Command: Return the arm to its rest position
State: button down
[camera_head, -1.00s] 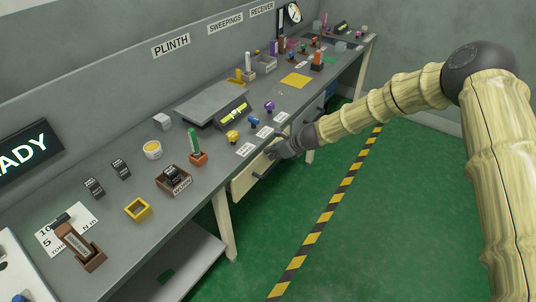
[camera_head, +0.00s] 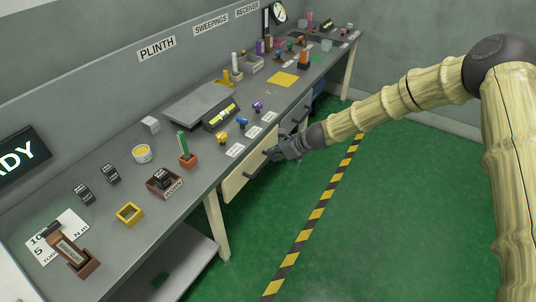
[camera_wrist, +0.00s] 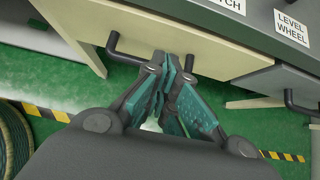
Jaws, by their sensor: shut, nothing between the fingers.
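My gripper (camera_head: 276,155) is at the front of the long grey bench, beside the cream drawer (camera_head: 236,182) below the bench top. In the wrist view my gripper (camera_wrist: 172,65) has its fingertips together with nothing between them. The fingers are close to the drawer's black handle (camera_wrist: 152,52); I cannot tell whether they touch it. My arm reaches in from the right, above the green floor.
The bench top (camera_head: 205,190) holds many small items, including a green cylinder on an orange base (camera_head: 184,148) and a yellow square frame (camera_head: 130,214). A grey drawer (camera_wrist: 280,78) adjoins the cream one. The green floor (camera_head: 400,220) to the right is open.

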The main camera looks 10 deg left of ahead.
jog(key=v, duration=0.7)
jog(key=s+d+f+n+g+h+p, duration=0.1)
jog(key=s+d+f+n+h+p, duration=0.15)
jog(key=s+d+f, duration=0.4)
jog(key=s+d+f+n+g+h+p, duration=0.15)
jog(key=s+f+n, duration=0.25)
jog(key=s, duration=0.5)
jog(key=s+d+f+n+h+p, duration=0.25)
jog(key=s+d+f, duration=0.25)
jog(key=s, duration=0.3)
jog(key=s+d+r+n+p, duration=0.1)
jog(key=s+d+n, duration=0.3)
jog(key=s, duration=0.5)
jog(key=s+d+r+n+h+p, duration=0.1)
jog(key=s+d+r+n+p, duration=0.1)
jog(key=s+d, duration=0.4)
jog(key=s+d+r+n+h+p, duration=0.1)
jog(key=s+d+n, duration=0.4)
jog(key=s, duration=0.6)
jog(key=shift+s+d+r+n+g+p, duration=0.35)
jog(key=shift+n+g+p, duration=0.1)
jog(key=shift+n+p, duration=0.5)
